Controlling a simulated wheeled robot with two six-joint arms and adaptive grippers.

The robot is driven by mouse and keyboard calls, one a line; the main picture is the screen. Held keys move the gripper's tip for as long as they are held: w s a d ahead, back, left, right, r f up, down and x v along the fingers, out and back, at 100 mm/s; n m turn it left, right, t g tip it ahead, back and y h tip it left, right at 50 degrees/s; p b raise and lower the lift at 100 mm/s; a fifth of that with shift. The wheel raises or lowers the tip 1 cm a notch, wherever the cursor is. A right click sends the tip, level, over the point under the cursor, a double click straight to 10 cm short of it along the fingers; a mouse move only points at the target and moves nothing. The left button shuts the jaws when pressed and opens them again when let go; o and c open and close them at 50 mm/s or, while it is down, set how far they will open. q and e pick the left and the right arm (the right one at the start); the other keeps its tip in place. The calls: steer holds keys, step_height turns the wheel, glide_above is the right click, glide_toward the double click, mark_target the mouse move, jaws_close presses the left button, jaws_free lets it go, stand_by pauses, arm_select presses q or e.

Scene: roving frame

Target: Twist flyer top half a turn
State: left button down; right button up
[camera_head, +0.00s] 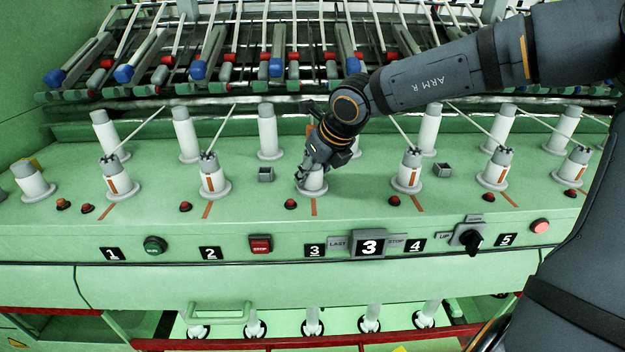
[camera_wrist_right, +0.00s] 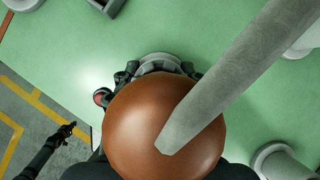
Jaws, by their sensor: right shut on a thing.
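The flyer (camera_head: 313,184) above the number 3 label is a short grey-white post on the green deck. My right gripper (camera_head: 313,165) comes down on it from above and is shut around its top. The fingers hide the top and any mark on its front. An orange stripe (camera_head: 314,207) lies on the deck in front. In the right wrist view a large rust-brown round thing (camera_wrist_right: 150,125) and a thick grey strand (camera_wrist_right: 235,75) cover much of the grip. My left gripper shows small in that view (camera_wrist_right: 66,129); its fingers are unclear.
Neighbouring flyers (camera_head: 212,180) (camera_head: 407,175) with orange stripes stand either side, with strands rising from their tops. White posts (camera_head: 267,135) stand behind. Small grey blocks (camera_head: 265,174) and red buttons (camera_head: 291,204) sit on the deck. A panel with a black knob (camera_head: 471,240) is in front.

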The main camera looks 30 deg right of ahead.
steer(key=shift+f+m+b, duration=0.25)
steer(key=shift+m+b, duration=0.05)
steer(key=shift+b, duration=0.05)
steer(key=shift+r+m+h+p, duration=0.35)
steer(key=shift+r+p, duration=0.2)
steer(key=shift+p, duration=0.45)
steer(key=shift+f+m+p, duration=0.1)
steer(key=shift+m+p, duration=0.15)
steer(key=shift+p, duration=0.85)
steer(key=shift+f, duration=0.15)
arm_select(q)
step_height(320, 180, up, 3)
steer(key=shift+f, duration=0.1)
arm_select(e)
steer(key=o, duration=1.9)
steer(key=shift+c, duration=0.2)
